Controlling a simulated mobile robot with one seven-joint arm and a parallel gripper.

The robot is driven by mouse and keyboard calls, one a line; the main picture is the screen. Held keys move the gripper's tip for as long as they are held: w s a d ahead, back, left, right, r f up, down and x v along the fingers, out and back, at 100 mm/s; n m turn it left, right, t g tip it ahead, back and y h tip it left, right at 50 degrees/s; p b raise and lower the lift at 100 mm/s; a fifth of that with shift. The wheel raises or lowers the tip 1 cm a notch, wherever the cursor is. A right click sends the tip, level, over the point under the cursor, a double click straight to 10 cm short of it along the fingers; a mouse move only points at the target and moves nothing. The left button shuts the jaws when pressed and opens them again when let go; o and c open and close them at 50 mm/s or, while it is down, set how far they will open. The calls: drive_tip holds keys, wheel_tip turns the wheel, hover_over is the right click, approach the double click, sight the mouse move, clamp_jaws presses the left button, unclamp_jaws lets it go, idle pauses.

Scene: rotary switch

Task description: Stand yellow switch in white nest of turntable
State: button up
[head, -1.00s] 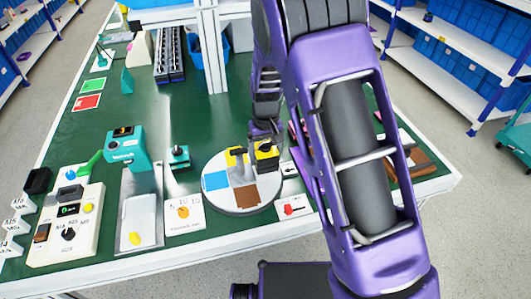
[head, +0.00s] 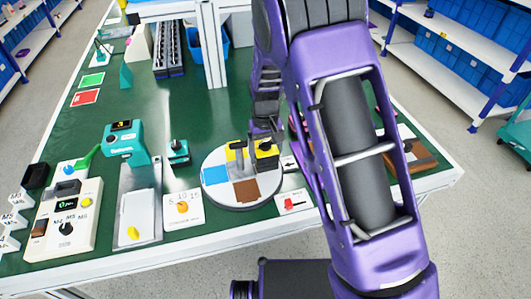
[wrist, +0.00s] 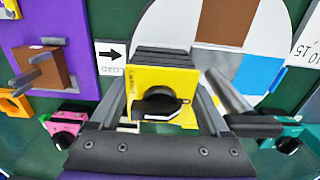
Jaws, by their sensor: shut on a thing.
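The yellow switch (wrist: 165,82) has a black knob and a dark ribbed end; it fills the middle of the wrist view. My gripper (wrist: 162,95) is shut on it, one finger along each side. In the head view the yellow switch (head: 266,152) is at the turntable's right-hand part, under my gripper (head: 266,138). The round turntable (head: 213,192) has blue, brown and white sectors. It also shows behind the switch in the wrist view (wrist: 275,25). I cannot tell whether the switch touches it, and the white nest is not clearly visible.
A teal switch (head: 178,152) stands to the left. Open green mat lies behind.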

drive_tip(key=o, duration=1.1)
